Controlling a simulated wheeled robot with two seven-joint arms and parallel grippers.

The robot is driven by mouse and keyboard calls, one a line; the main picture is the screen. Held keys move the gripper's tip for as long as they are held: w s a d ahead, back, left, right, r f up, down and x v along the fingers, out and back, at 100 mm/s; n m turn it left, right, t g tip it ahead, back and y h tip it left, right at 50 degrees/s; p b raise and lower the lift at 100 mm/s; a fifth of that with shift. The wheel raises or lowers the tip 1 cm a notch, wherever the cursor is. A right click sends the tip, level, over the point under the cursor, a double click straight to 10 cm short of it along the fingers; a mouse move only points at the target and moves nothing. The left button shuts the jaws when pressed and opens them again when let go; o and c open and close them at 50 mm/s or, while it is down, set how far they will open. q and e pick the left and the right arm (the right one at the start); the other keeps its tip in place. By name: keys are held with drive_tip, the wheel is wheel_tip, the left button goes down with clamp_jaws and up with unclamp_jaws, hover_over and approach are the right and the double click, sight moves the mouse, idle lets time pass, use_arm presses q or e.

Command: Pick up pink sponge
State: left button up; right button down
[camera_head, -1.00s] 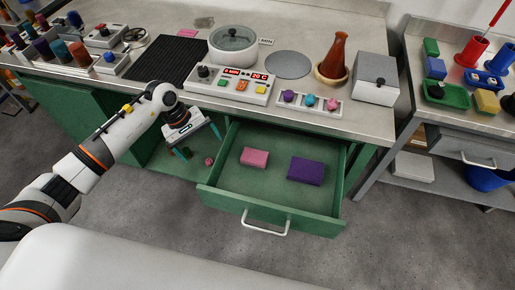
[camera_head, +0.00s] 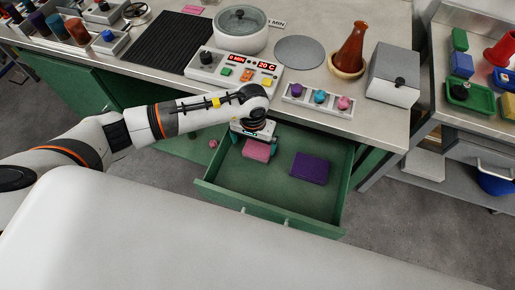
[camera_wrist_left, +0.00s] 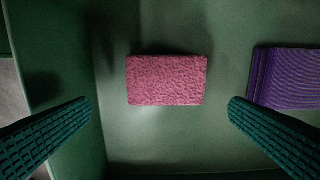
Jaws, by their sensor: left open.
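The pink sponge (camera_head: 257,150) lies flat in the open green drawer, near its left side. In the left wrist view the pink sponge (camera_wrist_left: 166,80) sits between and beyond the two dark teal fingers, apart from both. My left gripper (camera_head: 254,143) is above the sponge and hides part of it in the head view. In the left wrist view my left gripper (camera_wrist_left: 160,112) is open and empty, its fingers wider apart than the sponge. My right gripper is not in view.
The counter (camera_head: 300,75) above holds a control panel (camera_head: 233,70) and a flask (camera_head: 351,48).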

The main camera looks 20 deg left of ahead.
sight(256, 152)
use_arm(q)
drive_tip(key=f, duration=0.3)
drive_tip(key=f+p, duration=0.1)
drive_tip(key=f, duration=0.1)
drive_tip(key=shift+d+f, duration=0.3)
drive_tip(key=shift+c, duration=0.3)
drive_tip(key=c, duration=0.9)
